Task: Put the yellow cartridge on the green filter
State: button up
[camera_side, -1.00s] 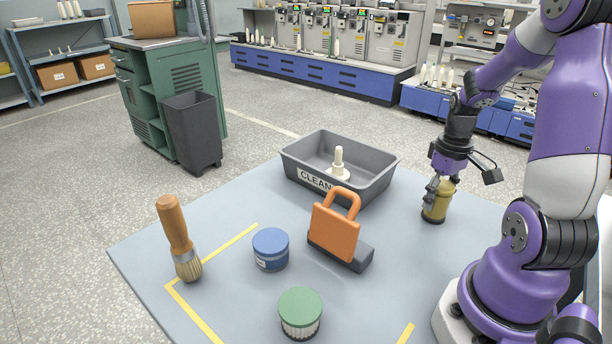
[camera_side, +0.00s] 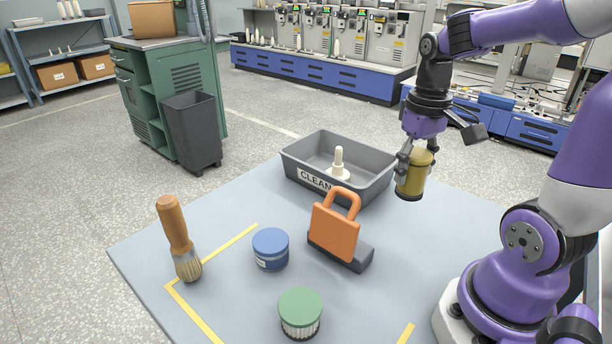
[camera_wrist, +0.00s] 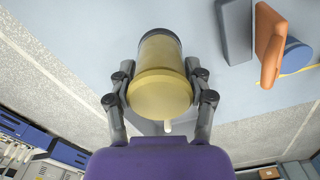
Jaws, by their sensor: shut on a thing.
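The yellow cartridge (camera_side: 412,178) is a short cylinder with a dark base, held above the table to the right of the grey bin. My gripper (camera_side: 414,160) is shut on it, and the cartridge looks close to upright. In the wrist view the cartridge (camera_wrist: 160,85) sits between the two fingers (camera_wrist: 160,98). The green filter (camera_side: 300,310) has a green lid over a pleated white body and a dark base. It stands on the table at the front, well to the left of and nearer than my gripper, with nothing on top.
An orange-handled tool with a grey base (camera_side: 338,235) stands between my gripper and the filter. A blue jar (camera_side: 270,250) and a brush (camera_side: 178,238) stand farther left. The grey bin (camera_side: 330,187) holds a white bobbin (camera_side: 339,165). Yellow tape (camera_side: 195,315) marks the table (camera_side: 230,305).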

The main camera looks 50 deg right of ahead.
jog(key=shift+w+a+r, duration=0.2)
jog(key=shift+a+r, duration=0.15)
jog(key=shift+r, duration=0.2)
jog(key=shift+w+a+r, duration=0.15)
jog(key=shift+a+r, duration=0.2)
jog(key=shift+r, duration=0.15)
notch_tip(320, 180, up, 10)
jog(key=shift+a+f, duration=0.15)
jog(key=shift+f, duration=0.1)
jog(key=w+a+n, duration=0.2)
jog(key=a+n, duration=0.6)
jog(key=a, duration=0.8)
jog(key=s+a+n, duration=1)
jog(key=s+a, duration=0.1)
jog(key=a, duration=0.3)
send_over(300, 305)
jog(key=shift+f, duration=8.1)
